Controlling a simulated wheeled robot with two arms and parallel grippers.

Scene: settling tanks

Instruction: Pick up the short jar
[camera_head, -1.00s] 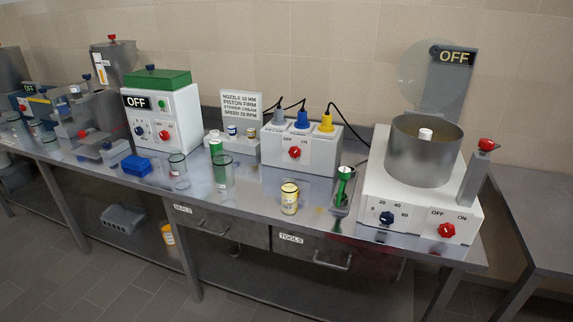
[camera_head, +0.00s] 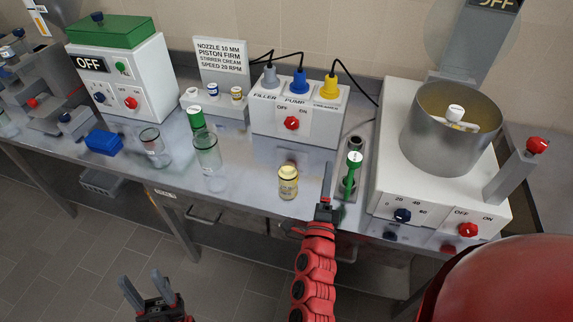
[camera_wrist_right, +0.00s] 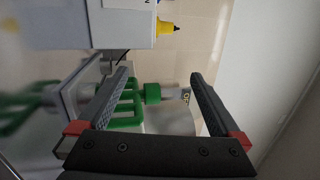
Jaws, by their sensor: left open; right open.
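A short clear glass jar (camera_head: 153,147) stands open on the steel bench, right of the blue box. A taller clear glass jar (camera_head: 208,160) stands to its right. A small jar with yellowish contents (camera_head: 288,184) stands alone near the front edge; I cannot tell for certain which jar the task calls short. My right gripper (camera_head: 327,180) is seen edge-on, open, just right of the yellowish jar and apart from it. In the right wrist view its open fingers (camera_wrist_right: 160,78) frame a green tool behind, with nothing held. My left gripper (camera_head: 148,285) is open and empty, low in front of the bench.
A green-handled tool (camera_head: 352,175) stands in a narrow holder right of my right gripper. The white stirrer machine (camera_head: 385,195) is beyond it. The pump box (camera_head: 290,125) is behind the yellowish jar.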

